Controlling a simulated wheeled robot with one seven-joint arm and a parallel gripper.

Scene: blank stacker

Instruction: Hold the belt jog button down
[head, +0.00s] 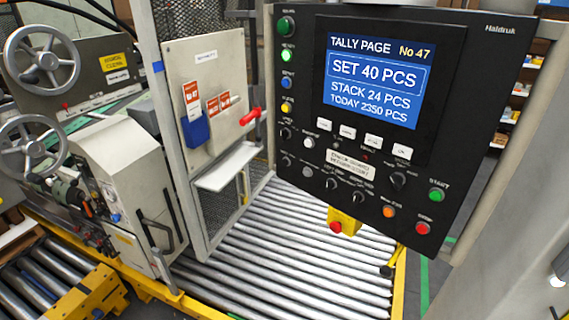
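A black control panel (470,100) fills the upper right of the head view, tilted in the picture. Its lower part carries a green button (437,195) labelled START, a red button (422,228), an orange button (389,211), a white button (309,142) and a grey button (307,172), among dark knobs. Most small labels are too blurred to read, so I cannot tell which one is the belt jog button. The lit screen (374,78) reads TALLY PAGE No 47, SET 40 PCS, STACK 24 PCS, TODAY 2350 PCS. My gripper is not in view.
A roller conveyor (290,265) runs below the panel. A red mushroom button (336,227) sits on a yellow box under the panel. A beige board (215,100) with tags and a small shelf (225,167) stands left of it. A machine with handwheels (42,60) is at far left.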

